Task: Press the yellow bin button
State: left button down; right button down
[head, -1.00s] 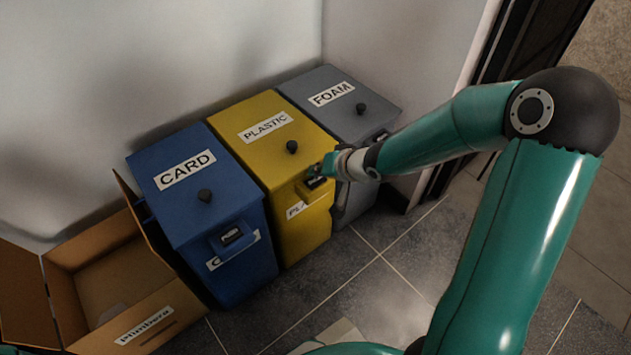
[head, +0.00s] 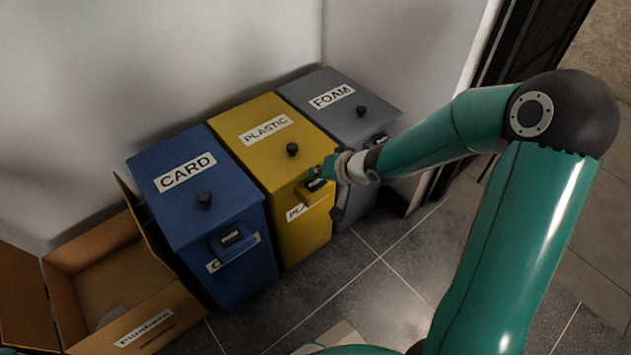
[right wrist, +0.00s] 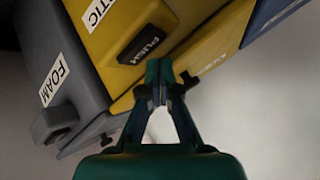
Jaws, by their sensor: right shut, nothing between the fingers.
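The yellow bin (head: 238,142), labelled PLASTIC, stands between a blue and a grey bin with its lid down. Its dark button (head: 317,185) sits in a yellow housing on the upper front; in the right wrist view the button (right wrist: 141,47) reads PUSH. My right gripper (head: 324,170) is at the bin's front, just above and beside the button. In the right wrist view its fingertips (right wrist: 160,75) are together and empty, close to the button housing. I cannot tell whether they touch it. My left gripper is not in view.
The blue CARD bin (head: 165,212) and the grey FOAM bin (head: 310,89) flank the yellow one, each with a front button. An open cardboard box (head: 180,322) is at lower left. Walls stand behind. The tiled floor in front is mostly clear.

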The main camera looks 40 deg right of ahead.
jog(key=shift+f, duration=0.1)
jog(key=shift+f, duration=0.3)
jog(key=shift+f+b, duration=0.4)
jog(key=shift+b, duration=0.1)
dwell(0.6)
dwell(0.3)
jog(key=shift+r+p, duration=0.85)
jog(key=shift+p, duration=0.1)
notch_tip(320, 180, up, 5)
jog(key=p, duration=0.5)
jog(key=shift+p, duration=0.3)
